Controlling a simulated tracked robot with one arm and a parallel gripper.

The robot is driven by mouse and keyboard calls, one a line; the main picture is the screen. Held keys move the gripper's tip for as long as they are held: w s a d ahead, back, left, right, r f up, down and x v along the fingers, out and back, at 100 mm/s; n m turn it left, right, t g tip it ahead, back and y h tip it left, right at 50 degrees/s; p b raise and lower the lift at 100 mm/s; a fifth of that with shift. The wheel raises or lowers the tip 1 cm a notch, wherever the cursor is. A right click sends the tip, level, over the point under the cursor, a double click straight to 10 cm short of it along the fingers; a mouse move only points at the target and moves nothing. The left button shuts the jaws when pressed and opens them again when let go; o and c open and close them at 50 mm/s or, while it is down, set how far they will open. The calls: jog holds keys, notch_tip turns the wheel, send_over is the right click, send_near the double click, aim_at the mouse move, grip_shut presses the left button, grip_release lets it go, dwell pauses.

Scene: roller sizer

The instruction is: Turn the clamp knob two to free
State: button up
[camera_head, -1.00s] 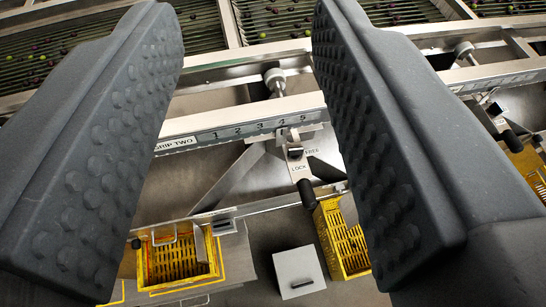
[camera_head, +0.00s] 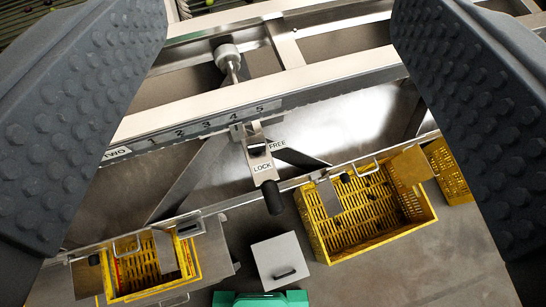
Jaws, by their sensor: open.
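A clamp lever plate (camera_head: 260,163) marked LOCK and FREE hangs under the numbered scale (camera_head: 215,122) of station two. A small dark knob (camera_head: 257,147) sits on its upper part, beside the word FREE. A black handle (camera_head: 272,197) sticks out from its lower end, below the word LOCK. My gripper (camera_head: 285,240) is open and empty, its two dark studded fingers wide apart on either side of the view. The lever appears between them, beyond the fingers and touching neither. Part of the station label is hidden behind the left finger.
A metal rail (camera_head: 330,80) crosses above the lever, with a round metal knob (camera_head: 228,55) on a shaft behind it. Yellow crates stand below, at left (camera_head: 140,268) and right (camera_head: 325,240). A grey box (camera_head: 283,262) and a green object (camera_head: 262,299) are below the lever.

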jog(key=w+d+f+g, duration=0.1)
jog(key=w+f, duration=0.2)
jog(key=f, duration=0.4)
jog(key=w+d+f+g, duration=0.1)
jog(key=w+f, duration=0.3)
jog(key=f, duration=0.2)
jog(key=n+g+y+b, duration=0.1)
jog(key=n+g+y, duration=0.1)
jog(key=g, duration=0.1)
send_near(256, 147)
jog(key=shift+x, duration=5.15)
jog(key=c, duration=1)
